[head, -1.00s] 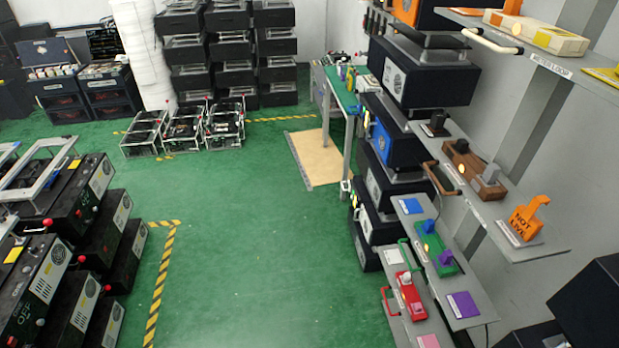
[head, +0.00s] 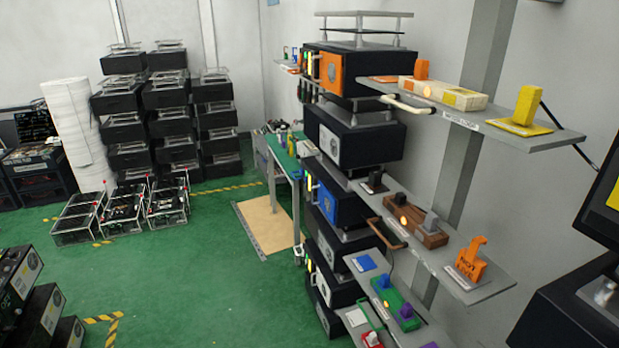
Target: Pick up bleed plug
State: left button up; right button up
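I cannot tell which piece is the bleed plug; no readable label names it. Small coloured pieces stand on the wall shelves at right: a yellow piece (head: 526,105) on the top shelf, an orange "NOT LIVE" piece (head: 471,258) and a grey plug-like piece on a brown fixture (head: 428,234) on the middle shelf. Lower down are a green fixture (head: 392,298) with a blue piece on it, a purple pad (head: 406,318) and a red piece (head: 372,339) cut by the frame's bottom edge. Neither of my grippers is in view.
The green floor (head: 180,290) is clear in the middle. Dark box stacks (head: 160,120) and a white roll (head: 65,130) stand at the back left. A green-topped bench (head: 283,155) stands beyond the shelves. A dark screen (head: 600,190) juts in at right.

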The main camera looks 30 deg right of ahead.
aim_at(374, 179)
jog(key=u, duration=0.15)
jog(key=i, duration=3.5)
jog(key=z, duration=2.7)
